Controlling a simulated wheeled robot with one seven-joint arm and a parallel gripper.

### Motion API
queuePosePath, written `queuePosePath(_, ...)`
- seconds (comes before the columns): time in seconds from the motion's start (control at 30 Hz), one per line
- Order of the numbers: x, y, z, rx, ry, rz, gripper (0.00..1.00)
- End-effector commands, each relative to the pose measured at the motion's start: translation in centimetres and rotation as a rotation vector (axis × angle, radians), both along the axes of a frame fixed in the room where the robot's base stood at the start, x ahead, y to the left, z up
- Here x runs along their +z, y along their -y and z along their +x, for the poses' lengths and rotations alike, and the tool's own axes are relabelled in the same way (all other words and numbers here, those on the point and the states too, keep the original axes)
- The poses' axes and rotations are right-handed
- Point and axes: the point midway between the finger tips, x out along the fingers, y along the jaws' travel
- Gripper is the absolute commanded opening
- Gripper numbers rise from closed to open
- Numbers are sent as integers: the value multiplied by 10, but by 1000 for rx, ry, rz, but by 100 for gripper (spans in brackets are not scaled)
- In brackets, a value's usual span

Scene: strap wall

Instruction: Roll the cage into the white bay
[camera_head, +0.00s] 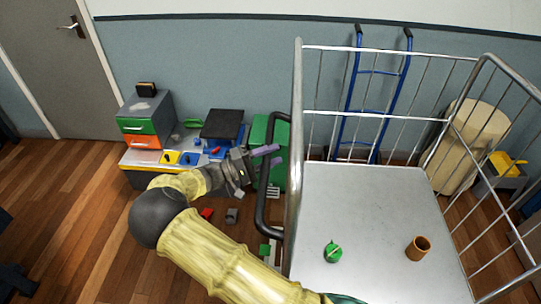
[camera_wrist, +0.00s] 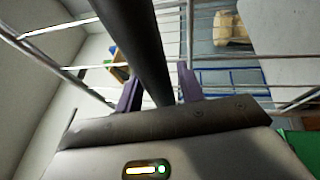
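The cage (camera_head: 365,215) is a wire-sided cart with a flat silver deck, filling the right of the head view. A black handle (camera_head: 262,208) loops from its left side. My gripper (camera_head: 267,156) is at this handle, its purple fingers pointing right. In the wrist view, the dark handle bar (camera_wrist: 140,45) runs down toward my gripper (camera_wrist: 160,90), between the two purple fingers. The fingers stand apart, with a visible gap to the bar at the right; contact is not clear. I cannot make out a white bay in either view.
A green lidded item (camera_head: 333,253) and a brown cup (camera_head: 418,248) are on the cage deck. A blue hand truck (camera_head: 349,95) leans on the wall behind. A cluttered low bench (camera_head: 130,158) stands left. Small blocks (camera_head: 207,213) lie on the floor. Open wooden floor (camera_head: 75,225) is at left.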

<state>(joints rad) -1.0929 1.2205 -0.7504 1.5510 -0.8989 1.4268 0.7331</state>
Motion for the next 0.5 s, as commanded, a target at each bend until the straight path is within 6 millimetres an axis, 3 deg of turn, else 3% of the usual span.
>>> queuePosePath(0.33,0,-3,1,9,1,2,44)
queuePosePath(0.5,-4,-16,-2,12,0,2,44)
